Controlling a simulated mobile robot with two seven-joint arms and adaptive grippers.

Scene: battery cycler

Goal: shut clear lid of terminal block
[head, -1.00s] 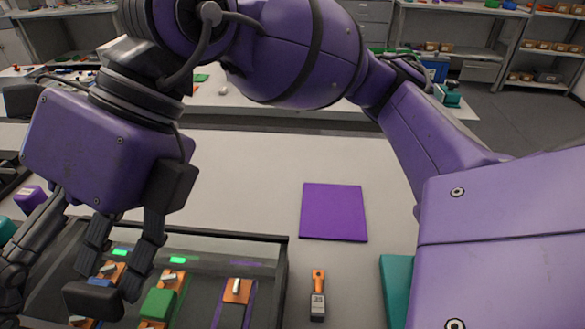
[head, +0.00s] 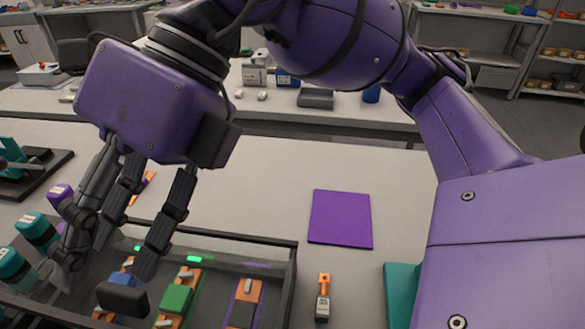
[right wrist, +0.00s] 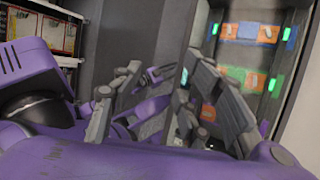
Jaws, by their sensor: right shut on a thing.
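My right gripper (head: 118,255), on the purple arm reaching across from the right, is low over the left part of the tray. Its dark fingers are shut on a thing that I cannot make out. A dark block (head: 122,297) shows just below the fingertips; I cannot tell whether they touch. In the right wrist view the fingers (right wrist: 165,110) stand in front of the tray's coloured blocks. The tray holds blue, green and orange terminal blocks, among them a green block (head: 176,299). I cannot make out the clear lid clearly. My left gripper is not in view.
The dark tray rim (head: 270,240) runs across the bench front. Teal-capped containers (head: 38,230) crowd its left. A small orange-and-grey tool (head: 323,300) and a purple mat (head: 340,218) lie to the right. The bench behind the tray is mostly clear.

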